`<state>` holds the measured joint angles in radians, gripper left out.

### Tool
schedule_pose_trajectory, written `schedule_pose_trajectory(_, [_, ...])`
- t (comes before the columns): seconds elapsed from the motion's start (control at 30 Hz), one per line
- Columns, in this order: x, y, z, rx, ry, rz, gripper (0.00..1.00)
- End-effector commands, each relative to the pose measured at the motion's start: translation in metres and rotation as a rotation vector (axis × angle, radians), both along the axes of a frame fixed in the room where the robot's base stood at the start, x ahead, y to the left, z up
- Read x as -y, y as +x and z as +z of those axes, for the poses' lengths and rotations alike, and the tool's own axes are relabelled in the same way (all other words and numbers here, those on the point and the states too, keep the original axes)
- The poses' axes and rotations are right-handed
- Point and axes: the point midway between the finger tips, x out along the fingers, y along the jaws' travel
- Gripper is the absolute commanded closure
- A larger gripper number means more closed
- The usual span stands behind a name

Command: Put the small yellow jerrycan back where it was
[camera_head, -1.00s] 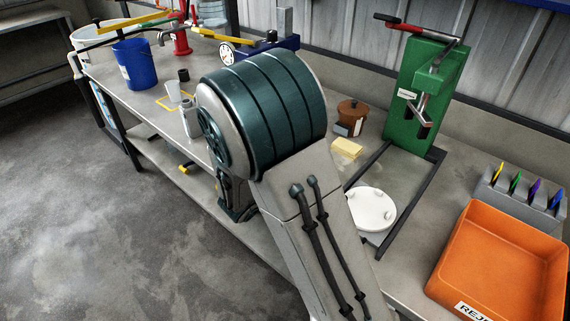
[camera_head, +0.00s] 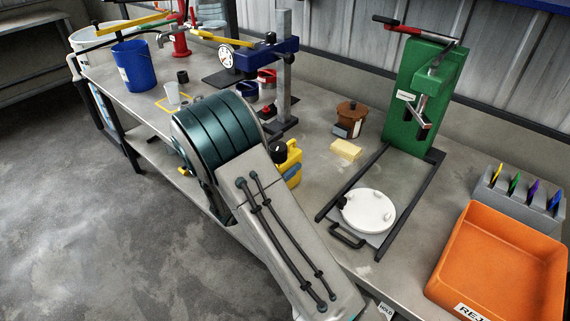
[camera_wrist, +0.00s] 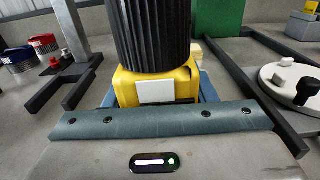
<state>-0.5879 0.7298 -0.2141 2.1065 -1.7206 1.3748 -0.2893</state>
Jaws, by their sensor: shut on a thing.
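The small yellow jerrycan (camera_head: 294,158) shows in the head view just right of my arm, over the bench and in front of the grey column stand (camera_head: 284,70). In the wrist view the jerrycan (camera_wrist: 187,82) stands upright with a white label and a ribbed black part above it. My gripper (camera_wrist: 157,90) is shut on it, with blue finger parts at both sides. My arm hides part of the jerrycan in the head view, and I cannot tell whether its base touches the bench.
A yellow outline (camera_head: 161,104) lies on the bench by the blue bucket (camera_head: 134,65) and a clear cup (camera_head: 172,93). Red and blue tins (camera_head: 266,79) stand near the column. A white round plate (camera_head: 368,211), yellow sponge (camera_head: 346,149), green press (camera_head: 420,100) and orange tray (camera_head: 480,300) are to the right.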

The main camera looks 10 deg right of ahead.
Motion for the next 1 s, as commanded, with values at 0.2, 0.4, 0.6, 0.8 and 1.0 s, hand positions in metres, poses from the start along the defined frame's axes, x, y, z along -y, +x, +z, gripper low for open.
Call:
schedule_pose_trajectory(0.2, [0.0, 0.0, 0.001, 0.004, -0.001, 0.0, 1.0])
schedule_pose_trajectory(0.4, [0.0, 0.0, -0.002, 0.002, 0.0, 0.0, 0.3])
schedule_pose_trajectory(0.6, [0.0, 0.0, -0.002, 0.002, 0.0, 0.0, 0.27])
schedule_pose_trajectory(0.8, [-0.001, -0.001, 0.003, 0.002, 0.001, 0.0, 0.27])
schedule_pose_trajectory(1.0, [-0.032, -0.022, 0.0, 0.002, 0.001, 0.007, 0.27])
